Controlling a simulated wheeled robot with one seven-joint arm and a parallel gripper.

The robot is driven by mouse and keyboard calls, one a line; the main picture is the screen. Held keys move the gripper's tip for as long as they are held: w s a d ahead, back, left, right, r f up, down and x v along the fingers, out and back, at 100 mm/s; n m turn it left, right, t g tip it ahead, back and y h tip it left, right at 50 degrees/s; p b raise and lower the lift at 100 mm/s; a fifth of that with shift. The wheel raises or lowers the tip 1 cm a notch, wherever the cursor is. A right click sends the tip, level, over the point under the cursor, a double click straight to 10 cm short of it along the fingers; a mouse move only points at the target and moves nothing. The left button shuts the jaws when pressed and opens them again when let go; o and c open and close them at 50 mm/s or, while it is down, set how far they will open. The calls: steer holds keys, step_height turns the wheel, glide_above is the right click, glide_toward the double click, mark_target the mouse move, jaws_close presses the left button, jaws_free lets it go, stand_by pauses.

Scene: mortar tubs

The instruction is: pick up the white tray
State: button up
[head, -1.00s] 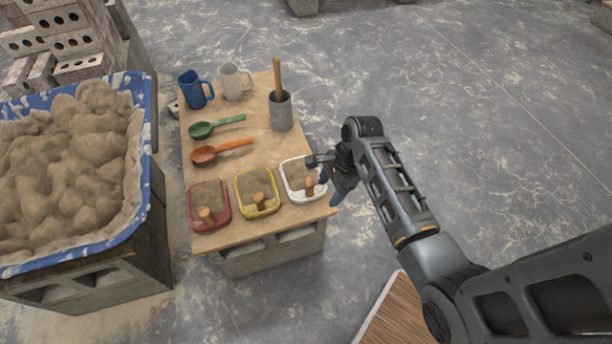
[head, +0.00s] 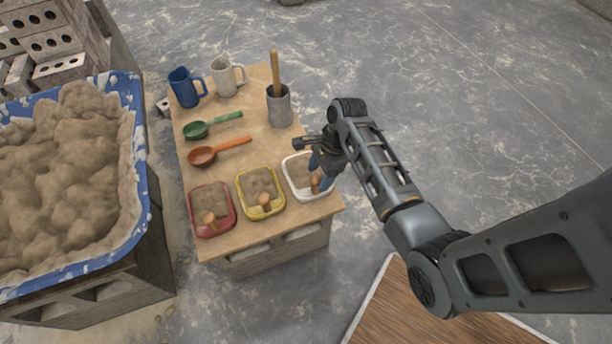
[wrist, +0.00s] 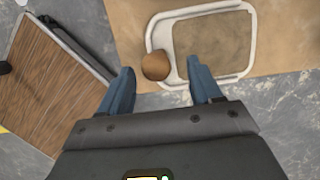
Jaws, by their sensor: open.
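The white tray (head: 291,180) sits at the right edge of the wooden tabletop, filled with brown mortar, with a wooden-knobbed tool at its near end. My gripper (head: 318,172) is over the tray's right side in the head view and hides part of it. In the wrist view the white tray (wrist: 249,42) lies ahead of my gripper (wrist: 160,82). The round brown knob (wrist: 156,66) shows between the two blue fingertips, which are apart. The right fingertip overlaps the tray's near rim in the picture; I cannot tell whether it touches.
A yellow tray (head: 244,183) and a red tray (head: 192,214) stand left of the white one. Behind are an orange spoon (head: 205,156), a green spoon (head: 197,130), two mugs and a grey cup (head: 279,107). A blue-rimmed mortar tub (head: 140,150) is at the left.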

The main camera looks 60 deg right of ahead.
mark_target(314, 186)
steer(key=x, duration=0.2)
steer(key=b+x, duration=0.1)
steer(key=x, duration=0.2)
steer(key=shift+a+f, duration=0.3)
steer(key=shift+c, duration=0.4)
steer(key=shift+s, duration=0.1)
jaws_close()
steer(key=shift+r, duration=0.1)
